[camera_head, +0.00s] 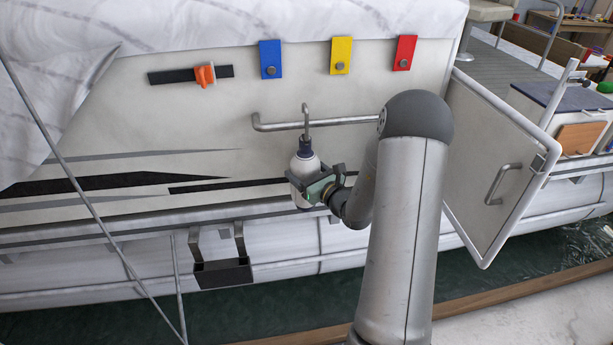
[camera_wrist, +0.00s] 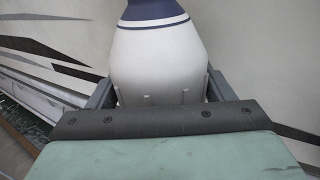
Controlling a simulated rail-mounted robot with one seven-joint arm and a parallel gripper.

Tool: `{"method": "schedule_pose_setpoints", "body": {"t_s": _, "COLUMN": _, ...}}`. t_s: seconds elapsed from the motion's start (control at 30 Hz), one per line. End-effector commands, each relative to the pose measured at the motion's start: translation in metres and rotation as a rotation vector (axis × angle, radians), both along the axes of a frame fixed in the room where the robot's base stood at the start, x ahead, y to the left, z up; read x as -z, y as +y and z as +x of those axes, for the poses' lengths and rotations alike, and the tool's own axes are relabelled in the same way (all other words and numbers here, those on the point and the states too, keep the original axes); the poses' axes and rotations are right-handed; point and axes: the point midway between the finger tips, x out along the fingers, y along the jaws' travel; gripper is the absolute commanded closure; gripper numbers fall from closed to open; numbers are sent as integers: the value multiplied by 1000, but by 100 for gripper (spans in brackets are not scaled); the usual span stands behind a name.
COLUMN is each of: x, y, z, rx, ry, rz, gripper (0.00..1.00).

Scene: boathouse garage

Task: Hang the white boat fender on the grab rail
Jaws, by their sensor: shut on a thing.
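The white boat fender (camera_head: 303,173) is upright against the boat's side, with a dark blue top and a grey hook above it. Its hook (camera_head: 306,112) reaches up to the grab rail (camera_head: 275,126) and appears to be over it; whether the rail bears its weight I cannot tell. My gripper (camera_head: 312,185) is shut on the fender's body from the right. In the wrist view the fender (camera_wrist: 158,55) fills the space between the fingers, its blue neck at the top. The right end of the rail is hidden behind my arm.
Blue (camera_head: 270,59), yellow (camera_head: 341,55) and red (camera_head: 405,53) tabs hang above the rail, beside an orange clip (camera_head: 205,75) on a black strip. A black bracket box (camera_head: 222,272) is below left. An open white gate (camera_head: 497,168) stands to the right. Water (camera_head: 290,302) lies below.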

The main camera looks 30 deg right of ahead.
Motion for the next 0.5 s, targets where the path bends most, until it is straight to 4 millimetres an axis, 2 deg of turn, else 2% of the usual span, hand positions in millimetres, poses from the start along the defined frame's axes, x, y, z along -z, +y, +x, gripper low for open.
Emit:
{"method": "schedule_pose_setpoints", "body": {"t_s": 0.2, "x": 0, "y": -3, "z": 13, "rx": -1, "ry": -2, "rz": -2, "gripper": 59}}
{"method": "schedule_pose_setpoints", "body": {"t_s": 0.5, "x": 21, "y": -3, "z": 12, "rx": 0, "ry": -1, "rz": -1, "gripper": 59}}
